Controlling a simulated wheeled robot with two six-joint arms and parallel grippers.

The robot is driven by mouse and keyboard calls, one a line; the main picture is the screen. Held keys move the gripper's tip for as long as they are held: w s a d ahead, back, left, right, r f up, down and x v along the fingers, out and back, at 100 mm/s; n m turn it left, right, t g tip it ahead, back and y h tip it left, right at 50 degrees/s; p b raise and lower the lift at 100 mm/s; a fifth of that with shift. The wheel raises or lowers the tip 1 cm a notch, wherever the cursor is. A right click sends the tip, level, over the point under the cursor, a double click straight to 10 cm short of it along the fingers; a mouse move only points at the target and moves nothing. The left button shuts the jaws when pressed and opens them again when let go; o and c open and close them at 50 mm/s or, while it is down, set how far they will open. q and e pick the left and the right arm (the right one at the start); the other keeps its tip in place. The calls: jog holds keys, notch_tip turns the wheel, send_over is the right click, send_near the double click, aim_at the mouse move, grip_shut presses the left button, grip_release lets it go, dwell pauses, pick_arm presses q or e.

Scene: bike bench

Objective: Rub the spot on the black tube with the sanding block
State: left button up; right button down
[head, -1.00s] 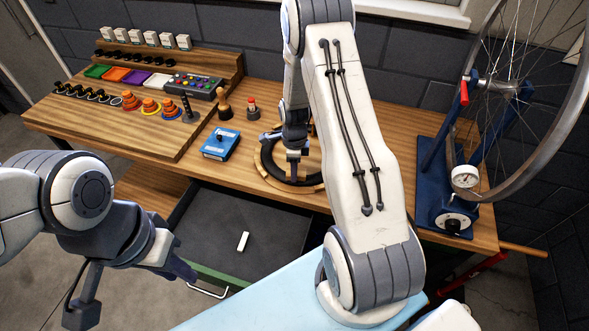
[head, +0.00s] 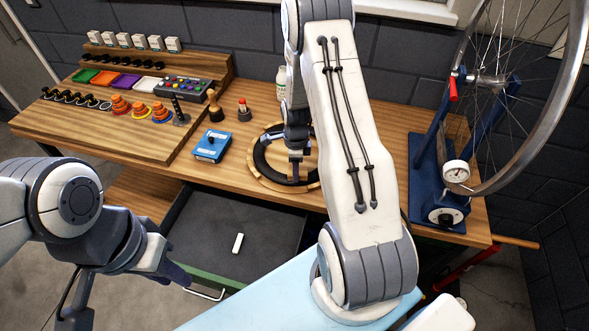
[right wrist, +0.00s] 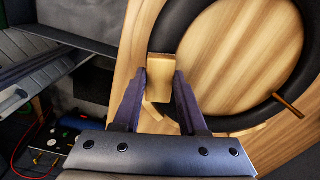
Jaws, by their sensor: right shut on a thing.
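The black tube (head: 262,158) lies as a ring on a round wooden holder (head: 254,172) on the bench. It also shows in the right wrist view (right wrist: 180,28). My right gripper (head: 295,174) is over the near part of the ring, pointing down. In the right wrist view its fingers (right wrist: 160,88) are shut on a tan block (right wrist: 159,65), which looks like the sanding block. The block is at the tube; I cannot tell whether it touches. I see no spot on the tube. My left gripper (head: 178,274) is empty, left of the drawer's front; its opening is unclear.
An open drawer (head: 200,225) below the bench holds a small white bar (head: 238,243). A blue box (head: 212,146), a wooden-handled tool (head: 215,108) and a white bottle (head: 281,84) stand left of and behind the ring. A wheel stand (head: 432,185) is at right.

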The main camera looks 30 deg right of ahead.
jog(key=shift+s+a+f, duration=0.1)
jog(key=shift+a+f, duration=0.05)
jog(key=shift+a, duration=0.15)
jog(key=shift+w+a, duration=0.65)
jog(key=shift+a, duration=0.25)
jog(key=shift+d, duration=0.15)
jog(key=shift+s+d+r, duration=0.15)
jog(key=shift+s+d, duration=0.15)
jog(key=shift+d, duration=0.25)
jog(key=shift+s+d+r, duration=0.1)
jog(key=shift+s+d, duration=0.2)
jog(key=shift+d, duration=0.25)
jog(key=shift+w+a, duration=0.15)
jog(key=shift+w+a+f, duration=0.1)
jog(key=shift+w+a, duration=0.2)
jog(key=shift+a, duration=0.25)
jog(key=shift+w+a, duration=0.3)
jog(key=shift+a, duration=0.2)
jog(key=shift+s+d, duration=0.1)
